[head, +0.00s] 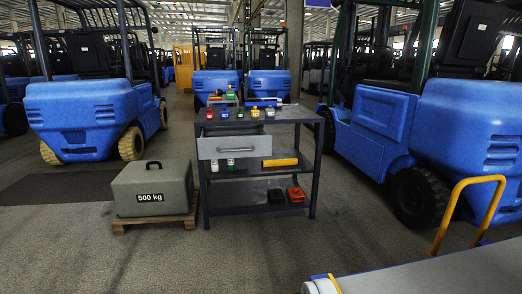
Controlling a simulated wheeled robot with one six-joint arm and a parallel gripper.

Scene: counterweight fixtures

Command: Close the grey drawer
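The grey drawer (235,147) is under the top of a dark metal workbench (290,114), on its left side. Its light grey front has a small handle and stands out toward me from the bench, so the drawer looks pulled open. How far it is out is hard to tell. My gripper is not in view.
A grey 500 kg block (152,190) with a top handle sits on a wooden pallet (155,222), left of the bench. Blue forklifts stand on both sides and behind. A grey flat surface (440,272) and a yellow rail (465,205) fill the lower right. Floor before the bench is clear.

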